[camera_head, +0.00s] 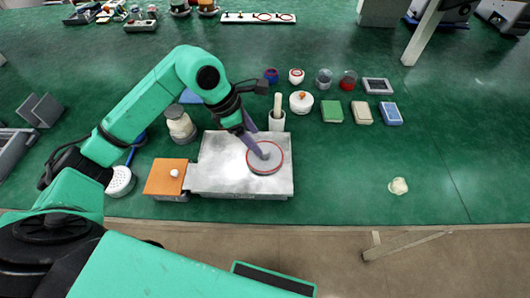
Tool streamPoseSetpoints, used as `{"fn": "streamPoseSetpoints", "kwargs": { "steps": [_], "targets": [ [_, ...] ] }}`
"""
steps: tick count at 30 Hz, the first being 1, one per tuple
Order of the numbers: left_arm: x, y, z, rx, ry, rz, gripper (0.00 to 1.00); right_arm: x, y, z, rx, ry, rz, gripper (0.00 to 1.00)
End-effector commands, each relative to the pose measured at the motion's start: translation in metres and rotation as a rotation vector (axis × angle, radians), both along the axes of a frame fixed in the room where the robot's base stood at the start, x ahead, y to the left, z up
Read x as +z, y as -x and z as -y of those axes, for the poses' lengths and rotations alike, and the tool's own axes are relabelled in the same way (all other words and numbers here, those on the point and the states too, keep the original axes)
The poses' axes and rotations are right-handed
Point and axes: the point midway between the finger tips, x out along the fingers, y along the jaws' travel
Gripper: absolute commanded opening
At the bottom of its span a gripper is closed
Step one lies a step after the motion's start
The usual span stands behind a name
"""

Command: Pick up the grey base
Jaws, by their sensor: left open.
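A round grey base (276,166) with a red rim lies on the right part of a flat silver metal platform (222,150). My left gripper (262,155) reaches down from the upper left, with its dark fingers over the round base. The fingertips are at or just above its surface, and I cannot tell whether they touch it. The jaws are open, and no object shows held between them. The fingers and wrist hide part of the base's upper left. My right gripper is not in view.
An orange-topped box (163,178) adjoins the platform's left side. A jar (181,124) stands behind left. Small pots and coloured blocks (332,111) are farther right. The green table is clear at front right, except a small pale lump (398,186).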

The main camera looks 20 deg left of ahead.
Motion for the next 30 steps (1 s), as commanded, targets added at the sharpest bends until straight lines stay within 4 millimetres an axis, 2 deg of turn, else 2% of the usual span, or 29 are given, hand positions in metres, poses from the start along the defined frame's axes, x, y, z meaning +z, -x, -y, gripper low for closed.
{"fn": "streamPoseSetpoints", "kwargs": {
  "steps": [6, 9, 16, 17, 18, 22, 23, 30],
  "targets": [
    [-0.029, 0.001, 0.014, -0.001, 0.004, -0.007, 0.72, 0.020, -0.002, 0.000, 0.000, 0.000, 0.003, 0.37],
    [-0.047, -0.003, 0.019, -0.001, 0.004, -0.003, 0.72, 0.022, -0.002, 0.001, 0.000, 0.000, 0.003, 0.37],
    [-0.054, -0.004, 0.021, -0.001, 0.002, 0.003, 0.72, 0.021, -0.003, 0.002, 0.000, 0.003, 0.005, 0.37],
    [-0.054, -0.004, 0.021, -0.001, 0.002, 0.003, 0.68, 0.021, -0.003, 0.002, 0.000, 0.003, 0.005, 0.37],
    [-0.054, -0.004, 0.021, -0.001, 0.002, 0.003, 0.53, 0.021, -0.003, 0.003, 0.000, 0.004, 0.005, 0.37],
    [-0.054, -0.004, 0.021, -0.001, 0.003, 0.002, 0.03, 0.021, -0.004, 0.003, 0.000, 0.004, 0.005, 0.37],
    [-0.054, -0.004, 0.020, -0.001, 0.003, 0.002, 0.00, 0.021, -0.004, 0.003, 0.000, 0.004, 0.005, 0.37],
    [-0.053, -0.004, 0.021, -0.001, 0.003, 0.002, 0.00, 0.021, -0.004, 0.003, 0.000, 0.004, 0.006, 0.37]
  ]
}}
